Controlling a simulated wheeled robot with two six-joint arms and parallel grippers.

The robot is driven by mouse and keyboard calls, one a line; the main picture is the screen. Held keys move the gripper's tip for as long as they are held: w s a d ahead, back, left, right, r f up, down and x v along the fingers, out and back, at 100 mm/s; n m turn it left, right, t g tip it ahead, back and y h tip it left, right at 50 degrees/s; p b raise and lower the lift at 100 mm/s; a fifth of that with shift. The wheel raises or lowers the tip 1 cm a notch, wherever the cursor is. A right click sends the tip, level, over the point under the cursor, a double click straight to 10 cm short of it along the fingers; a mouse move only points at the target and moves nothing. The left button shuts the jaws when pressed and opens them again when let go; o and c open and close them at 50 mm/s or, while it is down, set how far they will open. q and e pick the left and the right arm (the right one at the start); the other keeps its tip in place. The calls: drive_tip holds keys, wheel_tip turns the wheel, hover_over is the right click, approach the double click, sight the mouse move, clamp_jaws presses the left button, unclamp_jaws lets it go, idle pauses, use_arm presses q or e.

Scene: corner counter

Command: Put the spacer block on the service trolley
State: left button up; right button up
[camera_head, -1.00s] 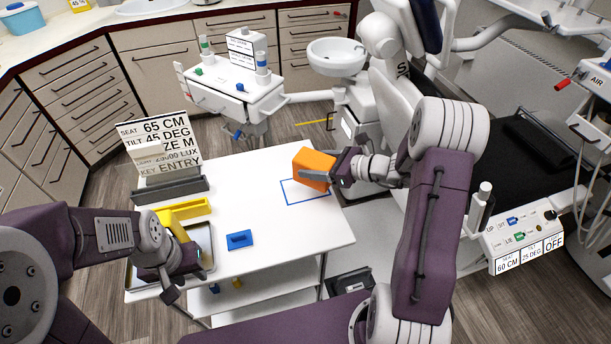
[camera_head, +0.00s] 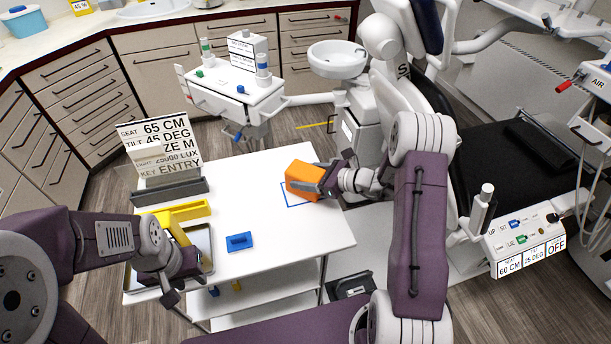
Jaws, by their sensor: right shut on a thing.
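The orange spacer block (camera_head: 303,181) is at the right part of the white trolley top (camera_head: 235,205), over the blue outlined rectangle (camera_head: 288,199). My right gripper (camera_head: 325,185) is shut on the block from its right side. I cannot tell whether the block touches the surface. My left gripper (camera_head: 178,283) is low at the trolley's left front, by the metal tray (camera_head: 208,262). Its fingers point down and are hard to see, so its opening is unclear.
A yellow piece (camera_head: 185,212) and a blue block (camera_head: 239,241) lie on the trolley top. A grey holder (camera_head: 170,192) with text cards (camera_head: 160,145) stands at the back left. The dental chair (camera_head: 500,135) is to the right.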

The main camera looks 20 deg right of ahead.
drive_tip(key=o, duration=1.4)
drive_tip(key=shift+f, duration=0.1)
drive_tip(key=shift+d+r+p, duration=0.15)
drive_tip(key=shift+r+p, duration=0.2)
drive_tip(key=v, duration=1.1)
drive_tip(key=shift+s+d, duration=0.2)
drive_tip(key=shift+s, duration=0.15)
